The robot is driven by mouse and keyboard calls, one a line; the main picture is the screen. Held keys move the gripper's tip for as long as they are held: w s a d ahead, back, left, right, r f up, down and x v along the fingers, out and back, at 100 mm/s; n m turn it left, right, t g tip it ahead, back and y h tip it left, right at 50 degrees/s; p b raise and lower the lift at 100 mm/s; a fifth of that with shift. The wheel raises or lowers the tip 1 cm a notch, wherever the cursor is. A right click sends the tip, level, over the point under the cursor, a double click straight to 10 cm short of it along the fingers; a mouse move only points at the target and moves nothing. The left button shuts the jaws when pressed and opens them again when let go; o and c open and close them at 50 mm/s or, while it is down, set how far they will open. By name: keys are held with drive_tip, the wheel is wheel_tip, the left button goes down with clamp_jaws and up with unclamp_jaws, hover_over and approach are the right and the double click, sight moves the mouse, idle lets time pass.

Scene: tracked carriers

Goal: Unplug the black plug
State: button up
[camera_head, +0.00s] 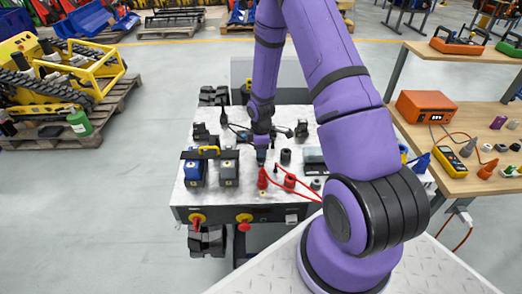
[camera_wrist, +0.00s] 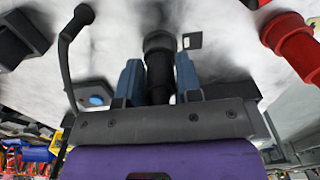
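The black plug (camera_wrist: 160,75) stands in the wrist view between the two blue fingers of my gripper (camera_wrist: 160,85). One finger is on each side, very close to the plug's sides; I cannot tell whether they press on it. Its far end meets a wider dark round part (camera_wrist: 160,40) at the pale panel. In the head view my gripper (camera_head: 261,157) points down at the middle of the panel top (camera_head: 235,180). The plug cannot be made out there.
Red plugs (camera_head: 290,181) with a red cable are close on the right; one also shows in the wrist view (camera_wrist: 293,40). A black lever-like part (camera_wrist: 68,50) rises on the left. Blue-and-grey blocks (camera_head: 194,172) stand at the panel's left. A side bench (camera_head: 445,185) is on the right.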

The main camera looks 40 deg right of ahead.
clamp_jaws()
drive_tip(key=shift+r, duration=0.1)
drive_tip(key=shift+r, duration=0.45)
drive_tip(key=shift+r, duration=0.75)
drive_tip(key=shift+r, duration=0.2)
drive_tip(key=shift+r, duration=1.7)
drive_tip(key=shift+c, duration=1.1)
unclamp_jaws()
drive_tip(key=shift+c, duration=1)
